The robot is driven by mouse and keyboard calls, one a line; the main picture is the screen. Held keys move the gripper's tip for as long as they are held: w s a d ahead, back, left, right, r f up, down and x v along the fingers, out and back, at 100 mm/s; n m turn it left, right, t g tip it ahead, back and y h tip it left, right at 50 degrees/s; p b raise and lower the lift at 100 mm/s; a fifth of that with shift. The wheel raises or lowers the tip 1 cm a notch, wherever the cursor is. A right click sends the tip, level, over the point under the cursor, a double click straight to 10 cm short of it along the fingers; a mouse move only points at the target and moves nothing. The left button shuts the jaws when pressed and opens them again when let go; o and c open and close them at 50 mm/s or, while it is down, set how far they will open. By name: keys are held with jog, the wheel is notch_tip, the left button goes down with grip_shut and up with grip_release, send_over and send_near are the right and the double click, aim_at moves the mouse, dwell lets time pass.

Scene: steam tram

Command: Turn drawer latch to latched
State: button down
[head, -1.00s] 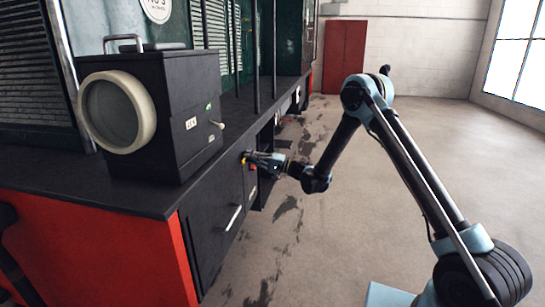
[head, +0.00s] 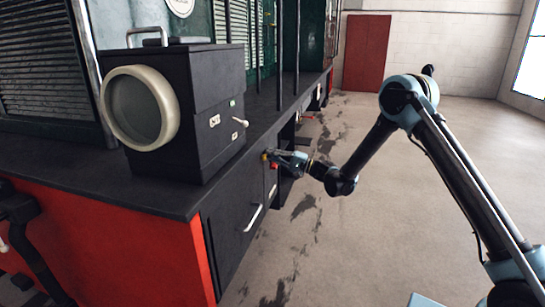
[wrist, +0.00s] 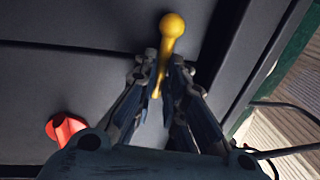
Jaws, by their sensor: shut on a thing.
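A yellow lever with a ball end (wrist: 172,26), which looks like the drawer latch, stands out from a dark panel in the wrist view. My gripper (wrist: 165,75) is shut on its shaft, one finger on each side, with the ball showing beyond the fingertips. In the head view my gripper (head: 280,160) is at the dark side panel under the deck edge, and the yellow lever (head: 265,156) shows as a small spot at its tip. The lever's base is partly hidden by the fingers.
A red knob (wrist: 66,129) sits left of my gripper in the wrist view. A dark front with a silver bar handle (head: 252,217) is nearer in the head view. A black lamp box (head: 185,110) stands on the deck. The floor at the right is clear.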

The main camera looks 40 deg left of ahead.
jog(key=c, duration=1.7)
grip_release()
jog(key=shift+s, duration=0.2)
jog(key=shift+o, duration=0.2)
jog(key=v, duration=1.2)
jog(key=shift+f, duration=0.1)
